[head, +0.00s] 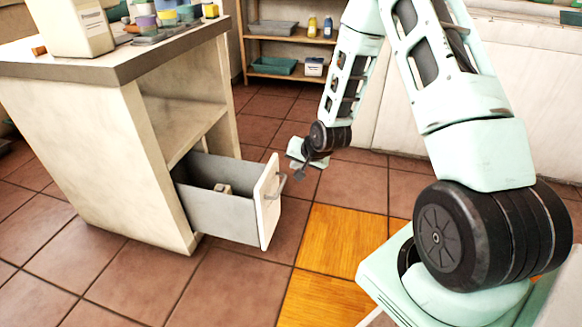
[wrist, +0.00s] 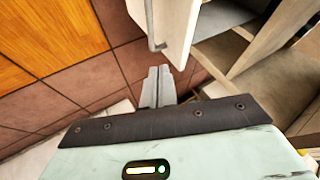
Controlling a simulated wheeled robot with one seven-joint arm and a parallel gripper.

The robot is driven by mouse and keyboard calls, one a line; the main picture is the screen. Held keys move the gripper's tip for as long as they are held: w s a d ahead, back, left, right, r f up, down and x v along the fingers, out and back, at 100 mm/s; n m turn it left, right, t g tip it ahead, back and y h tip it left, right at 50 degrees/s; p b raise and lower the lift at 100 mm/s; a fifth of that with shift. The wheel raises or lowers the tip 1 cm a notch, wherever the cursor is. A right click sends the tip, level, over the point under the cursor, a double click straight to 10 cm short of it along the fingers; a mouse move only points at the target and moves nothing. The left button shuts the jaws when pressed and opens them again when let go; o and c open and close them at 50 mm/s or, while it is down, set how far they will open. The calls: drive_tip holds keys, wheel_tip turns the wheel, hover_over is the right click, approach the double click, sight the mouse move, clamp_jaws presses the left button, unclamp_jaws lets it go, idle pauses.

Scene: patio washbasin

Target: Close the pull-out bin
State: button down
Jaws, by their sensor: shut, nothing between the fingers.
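The pull-out bin (head: 222,216) is a grey drawer-like box with a white front panel (head: 268,203) and a small bar handle. It sticks out of the lower part of a white cabinet (head: 95,150), and a small pale object lies inside. In the wrist view the white front panel (wrist: 176,28) and its grey handle (wrist: 153,28) show at the top. My gripper (head: 298,172) is shut and empty, just right of the front panel in the head view. Its closed fingers (wrist: 158,84) point toward the panel's edge in the wrist view, apparently without touching it.
The cabinet's worktop (head: 140,58) carries a white jug (head: 78,28) and several small colored pots. A wooden shelf (head: 290,75) with trays and bottles stands at the back. Tiled floor (head: 150,280) and a yellow wooden patch (head: 335,240) lie clear in front.

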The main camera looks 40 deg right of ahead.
sight(271, 173)
drive_tip(key=w+f+b, duration=0.1)
drive_tip(key=w+f, duration=0.1)
drive_tip(key=w+a+f+b, duration=0.1)
drive_tip(key=w+f, duration=0.1)
drive_tip(key=w+f+b, duration=0.1)
drive_tip(key=w, duration=0.1)
drive_tip(key=shift+w+a+f, duration=0.2)
drive_tip(key=shift+a+f, duration=0.1)
drive_tip(key=shift+f, duration=0.1)
drive_tip(key=shift+w+a+r+b, duration=0.1)
drive_tip(key=shift+w+a+b, duration=0.2)
drive_tip(key=shift+w+a, duration=0.15)
drive_tip(key=shift+w, duration=0.1)
